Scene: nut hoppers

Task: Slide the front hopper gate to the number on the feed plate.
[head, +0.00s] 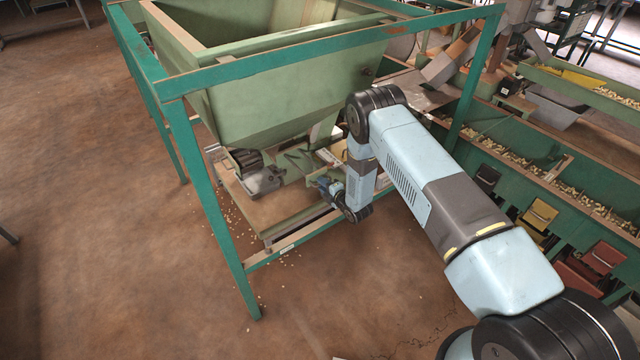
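The front hopper (290,95) is a large pale green bin held in a darker green frame. Under its outlet lies a flat tray-like platform (285,212) with a grey motor-like unit (262,178) on it. My gripper (326,186) is at the lower right of the hopper outlet, above the platform's right part. Its fingers are small and partly hidden, so their opening and any contact with the gate are unclear. I cannot clearly make out the gate.
A green frame leg (222,225) stands at the left front, and a top rail (330,48) crosses above my forearm's far end. Green troughs with nuts (540,165) and coloured bins (541,214) stand at right. The brown floor is open at left.

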